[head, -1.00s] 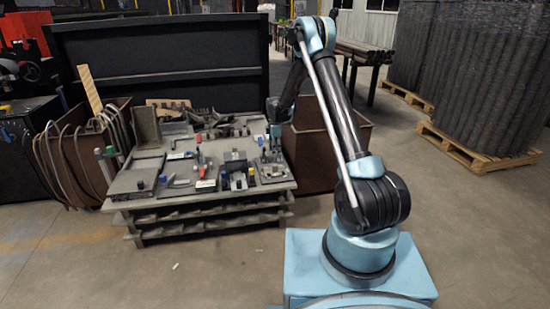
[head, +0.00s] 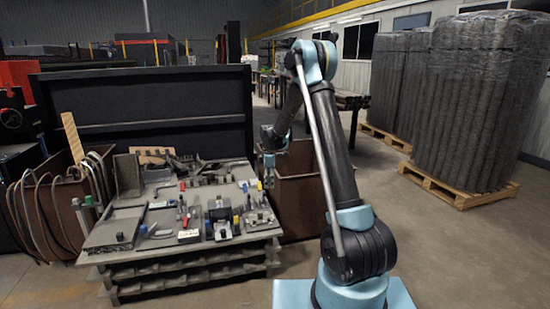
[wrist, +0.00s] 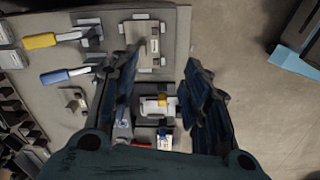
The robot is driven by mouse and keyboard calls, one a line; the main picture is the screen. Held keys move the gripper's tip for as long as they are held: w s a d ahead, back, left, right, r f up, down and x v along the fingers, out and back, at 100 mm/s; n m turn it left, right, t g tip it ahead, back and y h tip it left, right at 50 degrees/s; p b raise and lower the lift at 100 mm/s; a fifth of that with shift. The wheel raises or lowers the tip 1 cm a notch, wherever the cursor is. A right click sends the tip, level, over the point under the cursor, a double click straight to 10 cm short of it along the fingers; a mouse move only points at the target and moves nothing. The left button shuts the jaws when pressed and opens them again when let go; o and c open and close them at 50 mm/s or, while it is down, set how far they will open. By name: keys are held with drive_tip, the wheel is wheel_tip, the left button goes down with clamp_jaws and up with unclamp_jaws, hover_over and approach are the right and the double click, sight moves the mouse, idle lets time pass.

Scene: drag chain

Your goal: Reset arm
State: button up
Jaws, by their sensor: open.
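My arm rises from its base and bends over at the elbow, with the forearm hanging down toward the workbench. My gripper (head: 268,168) hangs above the right end of the workbench (head: 130,262), apart from the tools on it. In the wrist view my gripper (wrist: 163,88) points down with its two dark fingers spread and nothing between them. Below and between the fingers is a small metal fixture with a yellow part (wrist: 160,104). A grey block fixture (wrist: 146,42) lies farther up in that view.
Tools and clamps cover the workbench, including yellow-handled (wrist: 40,41) and blue-handled (wrist: 65,74) ones. A black panel (head: 150,105) stands behind. Wrapped rolls on pallets (head: 455,190) are at the right. Open floor lies between.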

drive_tip(key=s+d+r+m, duration=0.3)
drive_tip(key=s+d+r, duration=0.25)
drive_tip(key=s, duration=0.25)
drive_tip(key=s+d+r+m+t, duration=0.1)
drive_tip(key=s+d+r+m, duration=0.2)
drive_tip(key=s+d+r, duration=0.4)
drive_tip(key=s+d+r+m, duration=0.3)
drive_tip(key=s+r, duration=0.2)
drive_tip(key=s, duration=0.4)
drive_tip(key=s+d+f+m, duration=0.2)
drive_tip(key=s+m, duration=0.1)
drive_tip(key=s, duration=0.5)
drive_tip(key=s+d+f+m, duration=0.2)
drive_tip(key=s+m, duration=0.1)
drive_tip(key=s, duration=0.5)
drive_tip(key=s+d+f+m+t, duration=0.1)
drive_tip(key=s+d+f+m, duration=0.2)
drive_tip(key=s, duration=0.6)
drive_tip(key=shift+w+f, duration=0.1)
drive_tip(key=shift+f, duration=0.05)
drive_tip(key=shift+w+f, duration=0.15)
drive_tip(key=shift+w, duration=0.2)
